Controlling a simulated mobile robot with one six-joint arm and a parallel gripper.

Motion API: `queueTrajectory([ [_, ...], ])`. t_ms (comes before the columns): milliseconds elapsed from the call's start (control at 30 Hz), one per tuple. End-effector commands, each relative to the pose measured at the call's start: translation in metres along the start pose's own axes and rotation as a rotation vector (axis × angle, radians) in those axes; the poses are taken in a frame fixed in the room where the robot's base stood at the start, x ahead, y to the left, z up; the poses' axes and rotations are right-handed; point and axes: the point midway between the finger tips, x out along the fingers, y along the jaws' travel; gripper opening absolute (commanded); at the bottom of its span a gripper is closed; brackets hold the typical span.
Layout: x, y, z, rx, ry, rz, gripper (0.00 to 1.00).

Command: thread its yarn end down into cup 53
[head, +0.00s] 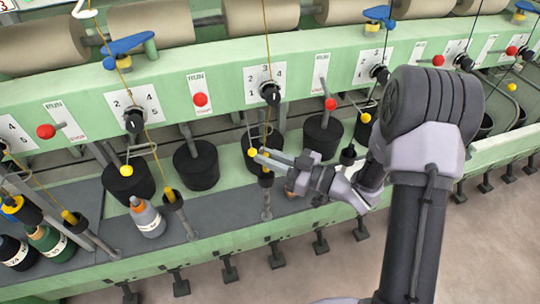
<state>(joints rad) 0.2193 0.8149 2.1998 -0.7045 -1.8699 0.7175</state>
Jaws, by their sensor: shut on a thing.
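My gripper (262,157) reaches in from the right, its fingers pointing left in front of a black round pot (253,165). It is shut at a thin yellow yarn (267,45), which hangs from the top of the frame past a black knob. The yarn's end at the fingers is too small to make out. I can read no number 53 on any pot or post, so I cannot tell which one is cup 53.
Similar black pots (196,168) stand along the green machine frame (230,86). Bottles, one grey with an orange cap (147,218), stand at the lower left. A red button (200,99) and black knobs line the panel. The floor in front is clear apart from several dark pedals.

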Motion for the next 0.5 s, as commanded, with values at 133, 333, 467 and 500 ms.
queueTrajectory([
  [133, -0.001, 0.0, 0.028, 0.0, 0.0, 0.0, 0.0],
  [333, 0.0, 0.0, 0.035, 0.0, 0.0, 0.0, 0.0],
  [467, 0.0, 0.0, 0.033, 0.0, 0.0, -0.001, 0.0],
  [500, 0.0, 0.0, 0.033, 0.0, 0.0, -0.001, 0.19],
])
